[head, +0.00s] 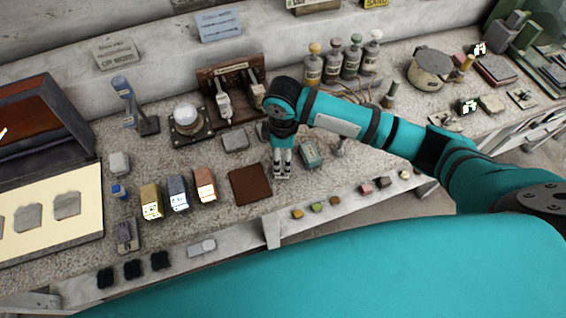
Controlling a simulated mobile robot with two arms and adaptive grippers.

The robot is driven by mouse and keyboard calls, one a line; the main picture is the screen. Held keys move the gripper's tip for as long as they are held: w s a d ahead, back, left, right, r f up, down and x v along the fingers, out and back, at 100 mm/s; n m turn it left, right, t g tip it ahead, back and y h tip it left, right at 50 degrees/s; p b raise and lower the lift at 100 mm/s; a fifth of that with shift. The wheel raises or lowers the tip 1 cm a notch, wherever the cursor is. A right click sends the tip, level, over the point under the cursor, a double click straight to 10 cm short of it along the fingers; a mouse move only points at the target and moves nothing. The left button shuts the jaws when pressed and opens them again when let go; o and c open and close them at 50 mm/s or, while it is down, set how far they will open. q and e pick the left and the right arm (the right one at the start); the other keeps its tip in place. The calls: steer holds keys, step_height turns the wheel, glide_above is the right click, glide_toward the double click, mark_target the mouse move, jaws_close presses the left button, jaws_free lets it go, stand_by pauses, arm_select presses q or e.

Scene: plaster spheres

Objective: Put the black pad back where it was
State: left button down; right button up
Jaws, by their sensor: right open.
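Three small black pads lie in a row on the light front ledge at the lower left: a left one (107,277), a middle one (133,268) and a right one (160,260). I cannot tell which of them the task means. My right gripper (283,176) points down over the bench, just right of a dark brown square mat (250,185) and left of a small teal-grey box (311,155). It is open, and I see nothing held between its fingers. My left gripper is not in view.
Yellow, blue-grey and reddish blocks (204,184) stand left of the mat. A white dome on a base (187,118) and a switch stand (232,93) are behind. Several small coloured pieces (317,207) line the front ledge. An open case (50,180) fills the left.

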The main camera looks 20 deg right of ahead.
steer(key=shift+r, duration=2.7)
